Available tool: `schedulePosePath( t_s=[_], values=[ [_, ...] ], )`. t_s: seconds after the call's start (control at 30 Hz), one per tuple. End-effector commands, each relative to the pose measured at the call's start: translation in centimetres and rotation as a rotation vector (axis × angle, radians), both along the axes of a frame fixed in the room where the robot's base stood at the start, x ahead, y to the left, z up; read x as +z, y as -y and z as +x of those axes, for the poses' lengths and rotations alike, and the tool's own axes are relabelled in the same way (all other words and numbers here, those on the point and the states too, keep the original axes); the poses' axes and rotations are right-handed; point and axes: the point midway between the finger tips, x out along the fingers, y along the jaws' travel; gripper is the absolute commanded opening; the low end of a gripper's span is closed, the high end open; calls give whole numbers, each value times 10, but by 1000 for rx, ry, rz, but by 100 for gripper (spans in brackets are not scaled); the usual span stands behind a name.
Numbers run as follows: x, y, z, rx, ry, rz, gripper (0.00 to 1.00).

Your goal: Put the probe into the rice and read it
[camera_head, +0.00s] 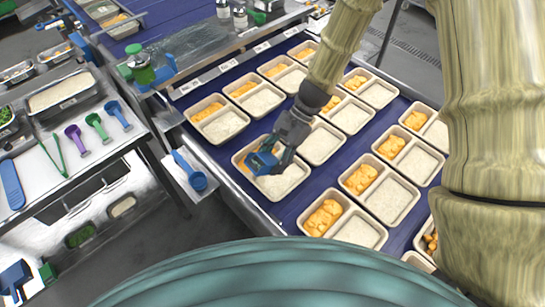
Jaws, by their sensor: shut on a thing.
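My gripper (279,154) is shut on a blue boxy thing (261,163), which looks like the probe. It is over a two-part tray (238,172) on the blue conveyor. The tray holds orange food on its left side and white rice (287,180) on its right. The blue body hides part of the tray. No thin probe tip shows, so I cannot tell whether it is in the rice or above it. Any display is too small to read.
Several similar trays of orange food and rice stand in rows on the blue belt (290,209). A blue scoop (197,180) lies on a side ledge at the left. A steel table holds a rice pan (62,92), coloured scoops and green tongs (54,154).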

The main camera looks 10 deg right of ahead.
Motion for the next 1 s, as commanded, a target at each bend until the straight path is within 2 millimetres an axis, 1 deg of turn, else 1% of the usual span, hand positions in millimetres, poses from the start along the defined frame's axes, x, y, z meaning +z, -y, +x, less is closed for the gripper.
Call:
schedulePosePath(
  t_s=[0.03,1.0],
  values=[
    [-6,0,0,1,-1,0,26],
    [-77,0,0,1,2,-1,26]
  ],
)
